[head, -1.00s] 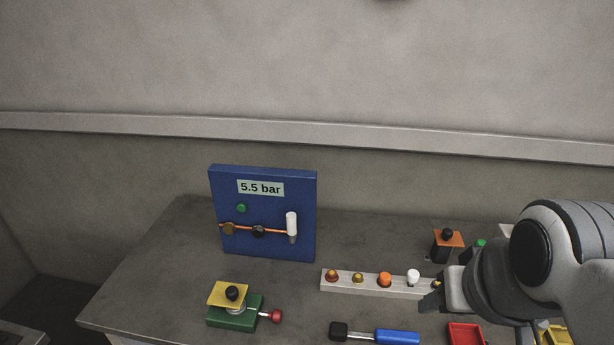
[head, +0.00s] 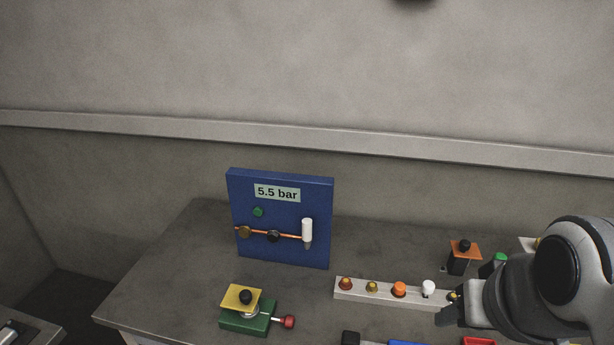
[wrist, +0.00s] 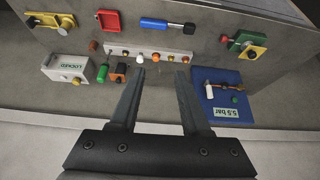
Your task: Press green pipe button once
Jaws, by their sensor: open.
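The green button (head: 258,212) is a small round knob on the upright blue panel (head: 320,200), below the "5.5 bar" display (head: 277,193). An orange pipe (head: 290,236) with dark fittings and a white-handled valve (head: 307,230) runs across the panel below the button. In the wrist view the panel lies at right, upside down, with the green button (wrist: 235,100) near its edge. My gripper (head: 447,308) is well to the right of the panel in the head view. In the wrist view its fingers (wrist: 160,80) are apart, with nothing between them.
A green fixture with a yellow plate (head: 242,297) sits in front of the panel. An orange-topped block (head: 463,252) is behind the strip. The table behind the strip is mostly clear.

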